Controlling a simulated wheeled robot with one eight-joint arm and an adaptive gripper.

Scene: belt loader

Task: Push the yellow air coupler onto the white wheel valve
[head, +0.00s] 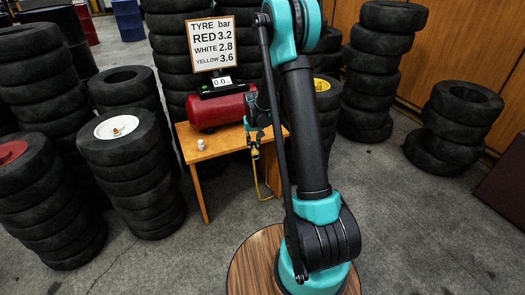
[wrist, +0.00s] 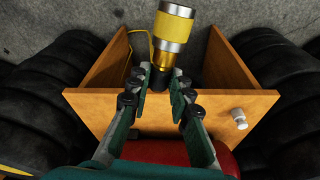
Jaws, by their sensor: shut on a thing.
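The yellow air coupler (wrist: 173,27) has a yellow grip band and metal ends. In the wrist view it sticks out beyond my fingertips. My gripper (wrist: 160,77) is shut on its dark lower part. In the head view my gripper (head: 257,128) is above the right side of the wooden table, partly behind my arm, with the coupler (head: 254,152) small below it. The white wheel (head: 101,129) lies flat on a tyre stack to the left, with a brass-coloured piece at its middle. My gripper is well apart from it. The wheel is outside the wrist view.
A wooden table (head: 216,146) carries a red compressor tank (head: 218,110), a gauge reading 0.0 (head: 221,82) and a small pale cap (head: 201,144). A sign (head: 211,45) lists white 2.8. A yellow hose (head: 262,184) hangs below the coupler. Tyre stacks crowd both sides.

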